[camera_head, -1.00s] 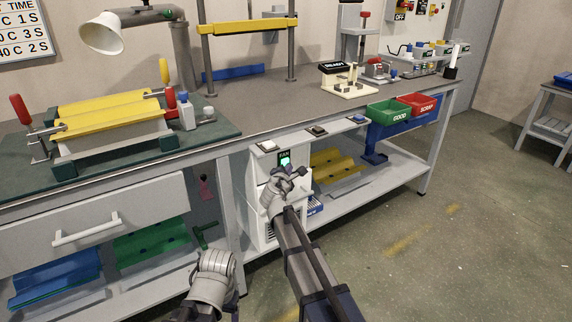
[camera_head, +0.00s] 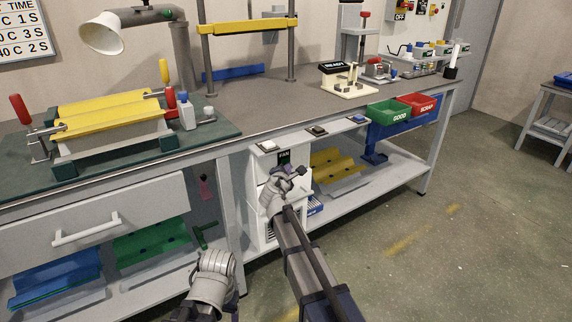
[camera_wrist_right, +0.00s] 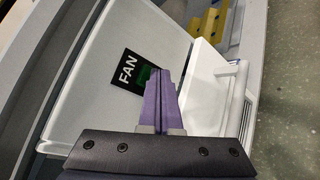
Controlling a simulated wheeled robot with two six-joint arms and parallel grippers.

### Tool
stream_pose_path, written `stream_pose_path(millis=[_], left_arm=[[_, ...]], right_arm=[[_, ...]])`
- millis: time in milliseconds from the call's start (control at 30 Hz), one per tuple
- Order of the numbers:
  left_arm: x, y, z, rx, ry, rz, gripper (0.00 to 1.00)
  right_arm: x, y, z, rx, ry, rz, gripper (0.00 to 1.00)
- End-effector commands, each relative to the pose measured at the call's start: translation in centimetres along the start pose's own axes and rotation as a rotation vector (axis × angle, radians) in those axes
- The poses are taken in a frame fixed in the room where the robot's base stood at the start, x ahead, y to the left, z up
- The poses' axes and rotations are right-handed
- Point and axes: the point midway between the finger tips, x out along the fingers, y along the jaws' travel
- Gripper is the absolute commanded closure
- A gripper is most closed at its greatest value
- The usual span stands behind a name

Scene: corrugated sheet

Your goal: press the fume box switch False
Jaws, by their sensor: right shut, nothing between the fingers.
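The fume box (camera_head: 258,200) is a white cabinet under the bench. Its front carries a black FAN label (camera_head: 284,156), which also shows in the right wrist view (camera_wrist_right: 128,70). The switch (camera_wrist_right: 148,76) beside the label is dark green and unlit, partly hidden by my fingers. My right gripper (camera_head: 288,170) is at the switch, its purple fingers shut and empty in the wrist view (camera_wrist_right: 166,80). Their tips overlap the switch; I cannot tell whether they touch it. My left gripper (camera_head: 234,306) is low at the bottom edge, its jaws unclear.
The bench top (camera_head: 262,98) runs above the box, with small switch plates along its front edge. Yellow corrugated sheets (camera_head: 335,165) lie on the lower shelf to the right. A green bin (camera_head: 388,112) and a red bin (camera_head: 418,103) hang at the bench front.

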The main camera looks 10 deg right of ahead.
Motion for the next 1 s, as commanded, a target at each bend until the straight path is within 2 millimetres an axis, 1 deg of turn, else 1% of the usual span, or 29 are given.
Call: stream_pose_path(millis=[200,533,667,1000], left_arm=[[0.0,0.0,0.0,0.0,0.0,0.0,0.28],[0.0,0.0,0.0,0.0,0.0,0.0,0.28],[0.0,0.0,0.0,0.0,0.0,0.0,0.28],[0.0,0.0,0.0,0.0,0.0,0.0,0.28]], right_arm=[[-0.8,-0.6,0.6,0.0,0.0,0.0,1.0],[-0.9,-0.7,0.7,0.0,0.0,0.0,1.0],[-1.2,-0.9,0.9,0.0,0.0,0.0,1.0],[-3.4,-2.4,2.4,0.0,0.0,-0.001,1.0]])
